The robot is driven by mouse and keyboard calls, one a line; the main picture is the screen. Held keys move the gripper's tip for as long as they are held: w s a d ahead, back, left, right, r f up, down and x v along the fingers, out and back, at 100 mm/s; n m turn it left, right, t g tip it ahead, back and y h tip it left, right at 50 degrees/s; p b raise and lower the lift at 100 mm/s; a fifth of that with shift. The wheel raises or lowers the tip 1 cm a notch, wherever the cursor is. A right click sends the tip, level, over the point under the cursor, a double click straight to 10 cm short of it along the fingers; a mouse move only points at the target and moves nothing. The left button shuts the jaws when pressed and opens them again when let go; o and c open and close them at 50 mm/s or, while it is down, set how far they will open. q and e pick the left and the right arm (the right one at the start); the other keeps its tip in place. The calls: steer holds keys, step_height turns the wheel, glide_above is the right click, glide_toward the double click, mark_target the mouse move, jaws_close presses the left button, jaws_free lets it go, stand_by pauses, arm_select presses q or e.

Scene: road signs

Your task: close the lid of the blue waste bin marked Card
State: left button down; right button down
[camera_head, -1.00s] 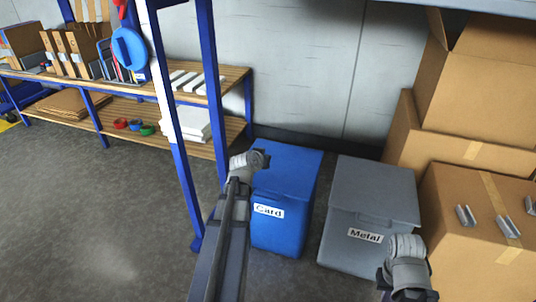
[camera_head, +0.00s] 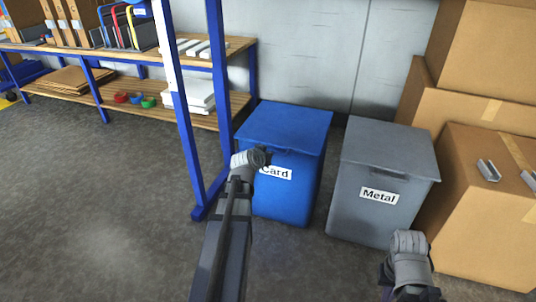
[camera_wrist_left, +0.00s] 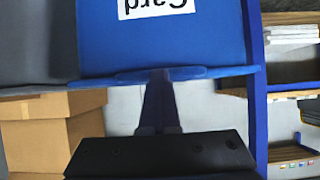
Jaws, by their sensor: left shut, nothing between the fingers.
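The blue waste bin (camera_head: 285,195) with the white Card label stands in the middle of the head view. Its blue lid (camera_head: 285,127) lies flat over the top and looks closed. My left gripper (camera_head: 264,156) is at the bin's front, just below the lid's front edge, and partly covers the label. In the left wrist view the picture is upside down. There the shut, empty fingers (camera_wrist_left: 158,82) reach the lid's front lip (camera_wrist_left: 205,72); I cannot tell whether they touch it. My right arm shows at the lower right, but its gripper is out of view.
A grey bin (camera_head: 375,195) marked Metal stands right of the blue bin, with its lid down. Cardboard boxes (camera_head: 480,200) are stacked at the right. A blue-framed shelf (camera_head: 187,110) stands close on the left. The floor (camera_head: 100,200) at the left is clear.

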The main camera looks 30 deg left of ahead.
arm_select(q)
steer(key=shift+w+a+f+b, duration=0.1)
steer(key=shift+w+f+b, duration=0.2)
steer(key=shift+f, duration=0.4)
arm_select(e)
steer(key=shift+f, duration=0.6)
arm_select(q)
steer(key=shift+w+f, duration=0.1)
steer(key=shift+f, duration=0.15)
arm_select(e)
steer(key=shift+w+f, duration=0.1)
steer(key=shift+w, duration=0.05)
arm_select(q)
steer(key=shift+r, duration=0.1)
